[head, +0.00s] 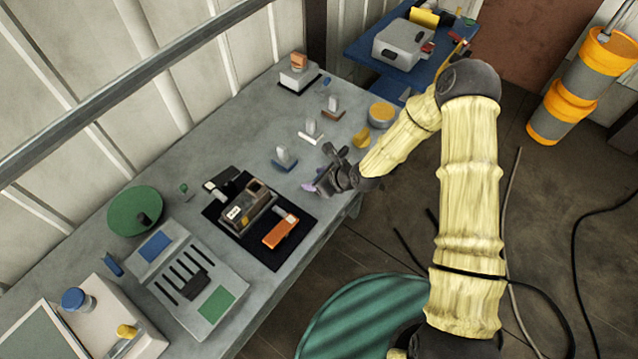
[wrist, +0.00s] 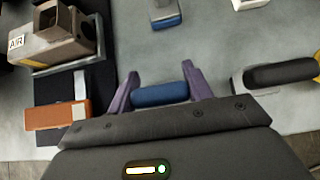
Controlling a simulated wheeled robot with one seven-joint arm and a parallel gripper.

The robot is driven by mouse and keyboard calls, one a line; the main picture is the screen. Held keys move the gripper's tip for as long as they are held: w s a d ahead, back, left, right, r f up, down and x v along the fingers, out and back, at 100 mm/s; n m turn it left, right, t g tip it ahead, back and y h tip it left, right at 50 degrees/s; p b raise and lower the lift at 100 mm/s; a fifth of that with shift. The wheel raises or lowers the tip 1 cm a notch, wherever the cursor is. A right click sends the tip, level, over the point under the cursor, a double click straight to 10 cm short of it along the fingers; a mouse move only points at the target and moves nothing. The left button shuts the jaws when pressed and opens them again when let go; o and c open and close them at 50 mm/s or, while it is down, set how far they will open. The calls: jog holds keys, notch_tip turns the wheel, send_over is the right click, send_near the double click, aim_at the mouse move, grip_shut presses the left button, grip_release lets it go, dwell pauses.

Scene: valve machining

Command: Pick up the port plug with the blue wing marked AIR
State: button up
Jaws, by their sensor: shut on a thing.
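My gripper (head: 312,187) is low over the table's front edge, right of the black mat. In the wrist view, my purple fingers (wrist: 161,92) are shut on a blue rounded wing (wrist: 160,96). The lower part of this plug is hidden by my gripper, and I can read no marking on it. Another plug with a blue base (head: 285,158) and a pale upright part stands on the table beyond my gripper; it also shows at the top of the wrist view (wrist: 166,20), apart from the fingers.
A brown valve body (head: 252,208) marked AIR and an orange block (head: 280,231) sit on the black mat (head: 282,258). A white-based piece (head: 311,136) and a brown-based piece (head: 333,113) stand farther back. A dark-topped piece (wrist: 282,75) lies right of the fingers.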

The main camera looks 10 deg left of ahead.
jog(key=shift+r, duration=0.1)
notch_tip(320, 180, up, 10)
jog(key=b, duration=0.2)
dwell(0.7)
